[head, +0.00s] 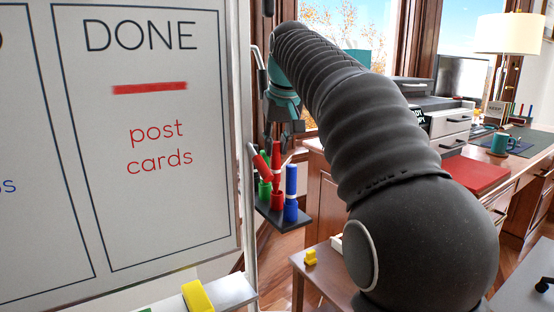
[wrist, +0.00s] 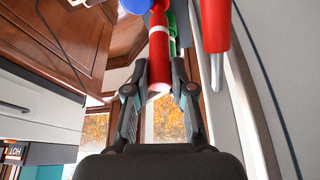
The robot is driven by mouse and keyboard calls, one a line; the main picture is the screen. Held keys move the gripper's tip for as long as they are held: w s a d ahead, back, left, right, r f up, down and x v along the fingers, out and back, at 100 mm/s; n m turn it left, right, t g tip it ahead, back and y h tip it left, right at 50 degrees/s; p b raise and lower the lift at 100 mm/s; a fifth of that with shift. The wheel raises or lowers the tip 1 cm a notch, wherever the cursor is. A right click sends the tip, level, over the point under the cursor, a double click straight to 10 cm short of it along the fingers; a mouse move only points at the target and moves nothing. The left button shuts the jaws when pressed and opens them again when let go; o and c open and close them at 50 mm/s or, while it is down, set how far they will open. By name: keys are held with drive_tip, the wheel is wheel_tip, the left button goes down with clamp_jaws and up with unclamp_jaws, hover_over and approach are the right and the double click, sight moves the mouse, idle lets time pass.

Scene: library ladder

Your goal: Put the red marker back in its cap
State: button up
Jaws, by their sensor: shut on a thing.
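The red marker (head: 276,152) stands about upright in the head view, directly above the red cap (head: 277,201) on the small dark shelf. A white band shows between marker and cap, and I cannot tell how deep the marker sits. My gripper (head: 283,134) points down over the shelf and is shut on the red marker. In the wrist view the marker (wrist: 158,60) runs between the two fingers of my gripper (wrist: 159,72), its pale end toward the camera. The red cap is only partly visible at the top there.
A blue marker (head: 291,180) stands right of the red cap on the shelf (head: 268,216). A green piece (head: 264,188) stands left. A tilted red piece (head: 261,162) leans close by, also seen in the wrist view (wrist: 215,40). The whiteboard (head: 150,215) borders the left.

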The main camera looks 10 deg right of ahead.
sight(277, 156)
drive_tip(key=shift+f, duration=1.8)
clamp_jaws()
drive_tip(key=o, duration=0.9)
unclamp_jaws()
drive_tip(key=shift+c, duration=0.2)
drive_tip(key=shift+r, duration=0.1)
drive_tip(key=shift+f+b, duration=0.3)
drive_tip(key=shift+b, duration=0.2)
drive_tip(key=p+v, duration=0.2)
drive_tip(key=v, duration=1.2)
